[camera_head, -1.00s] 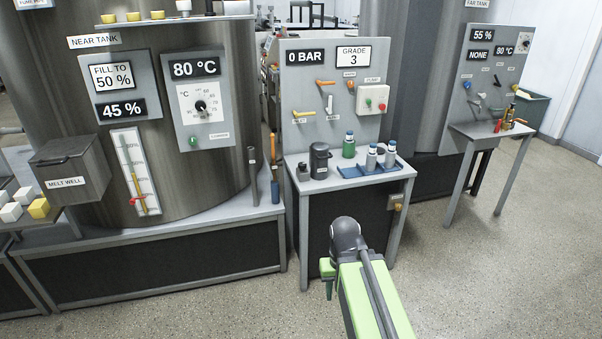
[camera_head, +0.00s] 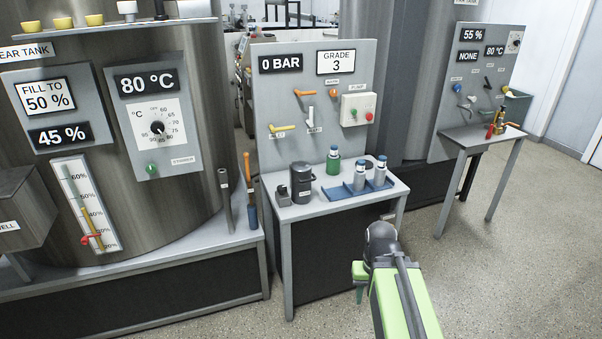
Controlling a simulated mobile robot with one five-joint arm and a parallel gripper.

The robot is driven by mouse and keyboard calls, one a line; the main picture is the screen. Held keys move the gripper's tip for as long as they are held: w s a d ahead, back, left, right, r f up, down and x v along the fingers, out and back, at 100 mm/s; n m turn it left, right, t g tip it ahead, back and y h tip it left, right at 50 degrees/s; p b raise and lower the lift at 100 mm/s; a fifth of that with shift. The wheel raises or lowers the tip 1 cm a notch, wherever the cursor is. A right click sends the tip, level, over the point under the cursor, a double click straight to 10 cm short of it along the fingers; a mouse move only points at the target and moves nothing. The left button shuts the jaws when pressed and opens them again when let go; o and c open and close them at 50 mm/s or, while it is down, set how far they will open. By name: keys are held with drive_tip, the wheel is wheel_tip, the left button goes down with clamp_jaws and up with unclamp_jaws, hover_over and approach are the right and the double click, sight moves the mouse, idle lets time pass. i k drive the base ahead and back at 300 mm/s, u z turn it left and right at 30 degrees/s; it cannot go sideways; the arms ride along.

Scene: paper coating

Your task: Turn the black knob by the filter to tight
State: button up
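A black labelled cylinder (camera_head: 302,183), which looks like the filter housing, stands upright on the small grey table (camera_head: 340,205) in the middle. A small dark block (camera_head: 283,196) sits just left of it. I cannot tell for sure which black part is the knob or how far it is turned, and the label is too small to read.
A blue tray (camera_head: 345,192) with grey bottles and a green bottle (camera_head: 333,160) stand right of the cylinder. Behind is a panel (camera_head: 265,100) reading 0 BAR and GRADE 3. The near tank (camera_head: 205,110) is left. Floor (camera_head: 480,290) is clear at right.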

sight(281, 189)
drive_tip(key=u, duration=0.1)
drive_tip(key=i, duration=1.5)
drive_tip(key=u, duration=0.65)
